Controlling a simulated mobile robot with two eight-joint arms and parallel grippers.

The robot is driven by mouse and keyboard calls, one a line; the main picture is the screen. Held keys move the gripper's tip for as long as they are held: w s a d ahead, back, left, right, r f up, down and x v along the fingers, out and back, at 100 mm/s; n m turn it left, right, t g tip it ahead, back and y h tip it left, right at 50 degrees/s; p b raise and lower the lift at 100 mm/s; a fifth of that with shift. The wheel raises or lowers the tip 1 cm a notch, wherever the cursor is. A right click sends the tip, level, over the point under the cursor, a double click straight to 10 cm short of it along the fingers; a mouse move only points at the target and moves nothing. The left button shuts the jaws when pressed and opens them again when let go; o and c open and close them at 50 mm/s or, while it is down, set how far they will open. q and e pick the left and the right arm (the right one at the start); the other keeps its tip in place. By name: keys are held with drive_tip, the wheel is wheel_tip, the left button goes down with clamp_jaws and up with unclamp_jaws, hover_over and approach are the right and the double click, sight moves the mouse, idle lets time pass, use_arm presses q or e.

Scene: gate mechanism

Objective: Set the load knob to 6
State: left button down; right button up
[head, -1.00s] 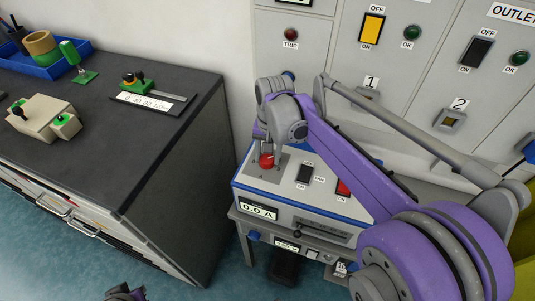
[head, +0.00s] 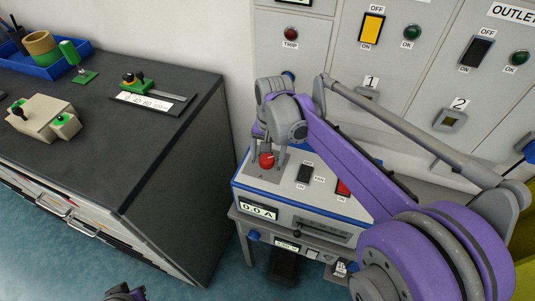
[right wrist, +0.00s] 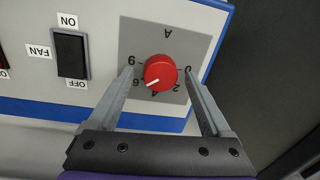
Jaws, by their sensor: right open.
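The red load knob (head: 266,160) sits on a grey plate on top of the blue-trimmed bench unit (head: 312,207). In the right wrist view the knob (right wrist: 160,72) has a white pointer aimed to the lower left, past the bottom scale figure. The scale figures are upside down and small there. My right gripper (right wrist: 159,74) is open, with one finger on each side of the knob and a gap to both. In the head view my right gripper (head: 266,158) reaches down over the knob. The unit's display (head: 258,210) seems to read 0.0 A.
Black FAN switch (right wrist: 71,55) stands beside the knob plate. A red-lit switch (head: 343,188) is farther right on the unit. A wall panel (head: 290,70) rises behind. A dark-topped cabinet (head: 110,130) stands left. A dark purple part of mine shows at the bottom edge.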

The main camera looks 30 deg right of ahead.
sight(270, 159)
wheel_tip(270, 159, up, 11)
drive_tip(key=shift+s+d+p, duration=0.25)
drive_tip(key=shift+p, duration=0.15)
drive_tip(key=shift+f, duration=0.1)
idle(0.3)
